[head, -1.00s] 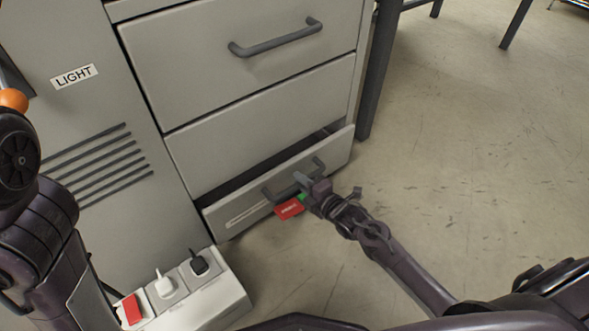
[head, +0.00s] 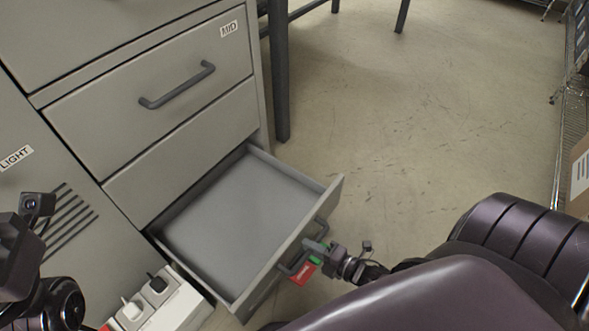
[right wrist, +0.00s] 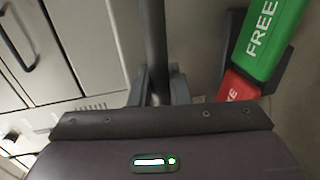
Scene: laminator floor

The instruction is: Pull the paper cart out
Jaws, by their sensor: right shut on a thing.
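The paper cart (head: 245,205) looks like a low grey drawer-like tray, standing well out of the bottom of the grey cabinet. Its open interior is bare. My right gripper (head: 318,248) is shut on the dark bar handle (head: 290,268) on its front. In the right wrist view the handle bar (right wrist: 154,45) runs between the fingers (right wrist: 158,88). Beside it are a green block marked FREE (right wrist: 266,40) and a red block (right wrist: 238,86) with partly hidden lettering. The red block also shows in the head view (head: 302,273). Of my left arm, only parts show at the left edge; its fingers do not show.
A higher drawer marked MID (head: 150,100) is closed. A white power strip (head: 160,302) with plugs stands close to the cart's left side. A dark table leg (head: 279,80) stands behind the cabinet's right corner. Floor (head: 400,150) to the right is clear; a rack (head: 572,120) stands at far right.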

